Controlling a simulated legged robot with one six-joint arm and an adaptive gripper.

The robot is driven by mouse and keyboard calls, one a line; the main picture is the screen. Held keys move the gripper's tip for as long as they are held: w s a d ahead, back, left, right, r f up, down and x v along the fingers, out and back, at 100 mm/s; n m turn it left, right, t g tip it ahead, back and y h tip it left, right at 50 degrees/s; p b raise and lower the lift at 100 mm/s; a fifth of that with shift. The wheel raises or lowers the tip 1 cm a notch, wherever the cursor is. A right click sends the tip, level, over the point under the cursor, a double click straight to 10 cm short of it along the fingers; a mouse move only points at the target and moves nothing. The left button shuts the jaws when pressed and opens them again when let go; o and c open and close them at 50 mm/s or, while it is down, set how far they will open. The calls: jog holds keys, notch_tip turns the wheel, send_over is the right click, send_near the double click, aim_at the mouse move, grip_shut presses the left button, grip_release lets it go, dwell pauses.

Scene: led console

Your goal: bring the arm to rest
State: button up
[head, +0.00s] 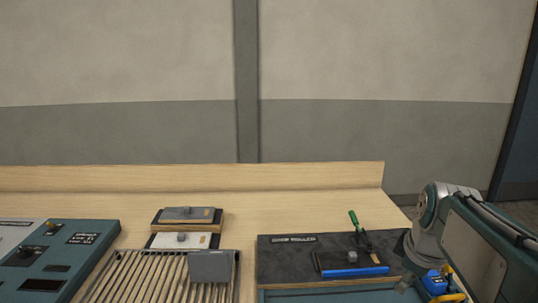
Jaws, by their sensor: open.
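My arm comes in from the right edge and bends down over the right end of the bench (318,193). The end of it, my gripper (404,283), is low in the picture, beside the right edge of a dark mat (285,265). It is small and partly hidden, and it shows as open with nothing visible in it. A blue and yellow item (436,284) is partly hidden by my arm; I cannot tell whether they touch.
On the mat are a green-handled tool (353,218) and a dark block with a blue bar (352,271). A slatted rack (145,278) holds a grey plate (210,266). Two small switch boxes (187,215) (182,240) stand behind it. A teal console (70,250) is at left.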

jog(key=s+a+f+m+t, duration=0.1)
jog(key=s+a+f+m, duration=0.3)
jog(key=s+a+m, duration=0.4)
jog(key=s+a, duration=0.3)
jog(key=s, duration=0.1)
jog(key=shift+s+a+f+m+t+y, duration=0.25)
jog(key=shift+a+f+m+t+y, duration=0.05)
jog(key=shift+a+f+m+t, duration=0.1)
jog(key=shift+d+r, duration=0.1)
jog(key=shift+d, duration=0.05)
